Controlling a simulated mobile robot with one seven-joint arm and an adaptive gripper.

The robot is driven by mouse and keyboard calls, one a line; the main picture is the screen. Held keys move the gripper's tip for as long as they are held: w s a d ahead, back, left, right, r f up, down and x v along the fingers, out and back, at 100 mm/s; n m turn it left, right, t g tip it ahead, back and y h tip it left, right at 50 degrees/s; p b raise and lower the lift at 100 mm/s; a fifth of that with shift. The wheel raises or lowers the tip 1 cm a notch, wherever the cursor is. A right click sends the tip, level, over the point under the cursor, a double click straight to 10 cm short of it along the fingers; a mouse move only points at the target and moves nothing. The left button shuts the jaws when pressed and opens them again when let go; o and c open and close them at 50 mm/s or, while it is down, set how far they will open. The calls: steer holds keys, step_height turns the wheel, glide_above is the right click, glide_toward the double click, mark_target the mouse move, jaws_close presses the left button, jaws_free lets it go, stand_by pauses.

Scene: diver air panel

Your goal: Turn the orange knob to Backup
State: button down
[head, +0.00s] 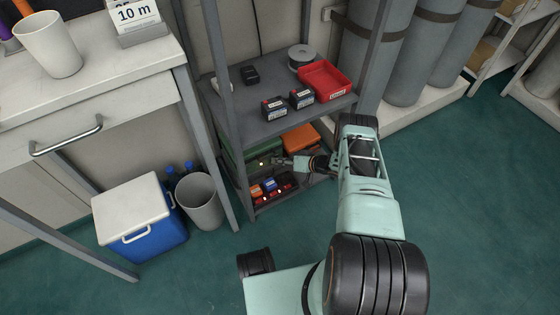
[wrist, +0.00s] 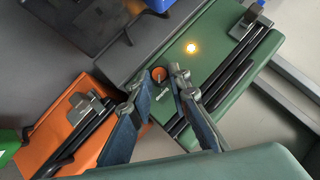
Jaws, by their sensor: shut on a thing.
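The orange knob (wrist: 158,74) shows in the wrist view as a small round face at the edge of a green case (wrist: 215,62). My gripper (wrist: 157,76) has one finger on each side of the knob and is shut on it. A pale mark shows beside the knob, but it is too small to read. A yellow-white light (wrist: 192,47) glows on the green case. In the head view my gripper (head: 280,161) reaches into the lower shelf at the green case (head: 236,151). The knob cannot be made out there, and its setting cannot be read.
An orange case (head: 300,137) lies beside the green one; it also shows in the wrist view (wrist: 88,128). Small red and blue items (head: 270,186) sit below. The shelf above holds a red tray (head: 325,80) and dark boxes. Shelf posts stand close to my arm.

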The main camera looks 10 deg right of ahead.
steer(key=c, duration=1.8)
jaws_free()
steer(key=shift+d+r, duration=0.1)
steer(key=v, duration=1.1)
steer(key=shift+s+d+r, duration=0.2)
steer(key=shift+s+r, duration=0.05)
